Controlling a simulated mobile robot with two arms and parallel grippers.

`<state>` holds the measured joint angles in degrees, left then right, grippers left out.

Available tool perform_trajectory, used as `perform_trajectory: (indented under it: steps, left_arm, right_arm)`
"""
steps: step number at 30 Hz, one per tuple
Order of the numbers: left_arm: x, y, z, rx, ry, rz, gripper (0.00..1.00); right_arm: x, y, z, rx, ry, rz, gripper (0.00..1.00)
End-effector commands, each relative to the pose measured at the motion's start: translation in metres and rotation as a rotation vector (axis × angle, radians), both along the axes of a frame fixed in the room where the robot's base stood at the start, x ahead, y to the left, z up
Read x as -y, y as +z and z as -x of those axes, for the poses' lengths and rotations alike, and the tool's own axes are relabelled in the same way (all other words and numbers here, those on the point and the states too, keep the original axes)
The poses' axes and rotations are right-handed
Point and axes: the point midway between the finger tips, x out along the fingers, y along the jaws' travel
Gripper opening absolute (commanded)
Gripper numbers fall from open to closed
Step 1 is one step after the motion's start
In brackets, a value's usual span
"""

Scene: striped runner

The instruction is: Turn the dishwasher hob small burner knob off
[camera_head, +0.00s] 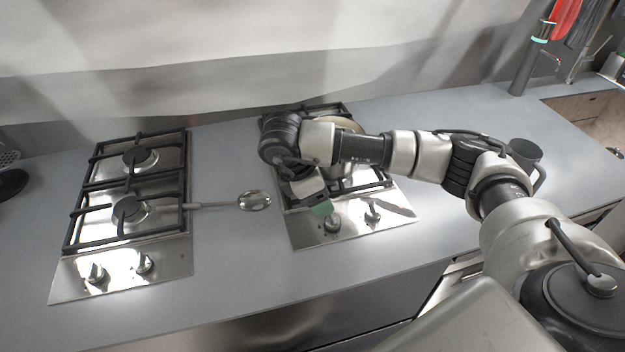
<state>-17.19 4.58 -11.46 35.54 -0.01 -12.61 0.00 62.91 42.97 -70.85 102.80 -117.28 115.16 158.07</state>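The right hob (375,228) is a steel two-burner unit with a left knob (332,224) and a right knob (373,212) on its front panel. My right arm reaches across this hob from the right. My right gripper (321,208), with a greenish fingertip, points down at the left knob and overlaps its upper side. Whether it touches the knob or is open or shut is unclear. The left hob (70,278) has two knobs, one (96,273) left and one (143,263) right. The knob markings are too small to read. My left gripper is out of view.
A metal ladle (254,201) lies on the grey counter (232,247) between the hobs. A pan (345,124) sits on the right hob, partly hidden by my arm. A dark mug (524,152) stands right of it. The counter's front strip is clear.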

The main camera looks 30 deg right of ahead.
Motion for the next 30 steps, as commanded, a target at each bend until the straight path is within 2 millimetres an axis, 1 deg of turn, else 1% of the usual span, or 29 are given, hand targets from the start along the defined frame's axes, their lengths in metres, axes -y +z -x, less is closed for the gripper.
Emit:
perform_trajectory:
  steps: [1,3,6,9,26,30]
  left_arm:
    - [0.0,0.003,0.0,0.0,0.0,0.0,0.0]
    - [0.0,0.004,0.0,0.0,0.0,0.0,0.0]
    - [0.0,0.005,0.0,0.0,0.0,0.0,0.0]
    - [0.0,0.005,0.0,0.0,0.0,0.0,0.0]
    - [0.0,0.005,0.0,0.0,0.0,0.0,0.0]
    - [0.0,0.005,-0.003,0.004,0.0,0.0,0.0]
  right_arm:
    - [-0.003,0.01,-0.001,0.004,0.001,0.002,0.64]
    - [-0.007,0.018,-0.002,0.004,0.002,0.001,0.64]
    - [-0.011,0.026,-0.003,0.002,0.001,0.0,0.64]
    - [-0.013,0.031,-0.003,0.001,0.0,0.001,0.64]
    - [-0.013,0.032,-0.003,-0.001,0.0,0.001,0.64]
    - [-0.013,0.032,-0.003,-0.001,0.0,0.001,0.64]
